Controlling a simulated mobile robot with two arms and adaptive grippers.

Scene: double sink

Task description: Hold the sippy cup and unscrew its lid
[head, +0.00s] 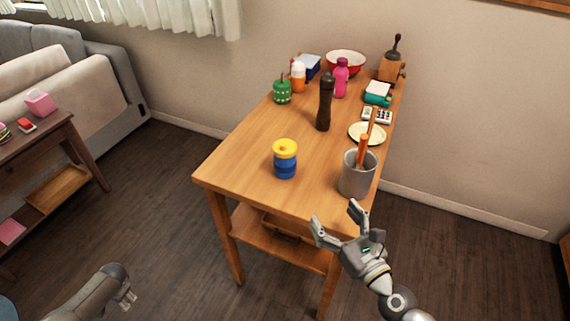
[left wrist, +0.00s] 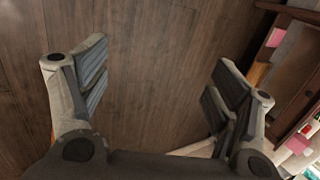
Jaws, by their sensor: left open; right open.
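The sippy cup, blue with a yellow lid (head: 285,148), stands upright near the front of the wooden table; its blue body (head: 285,168) shows below the lid. My right gripper (head: 336,222) is open and empty at the table's front right corner, to the right of and nearer than the cup. My left gripper (head: 126,297) is low at the lower left, over the floor and well away from the cup. The left wrist view shows its two fingers (left wrist: 158,80) spread wide with only floor between them.
A grey utensil holder (head: 357,180) stands right of the cup, near my right gripper. The tabletop left of the cup is clear.

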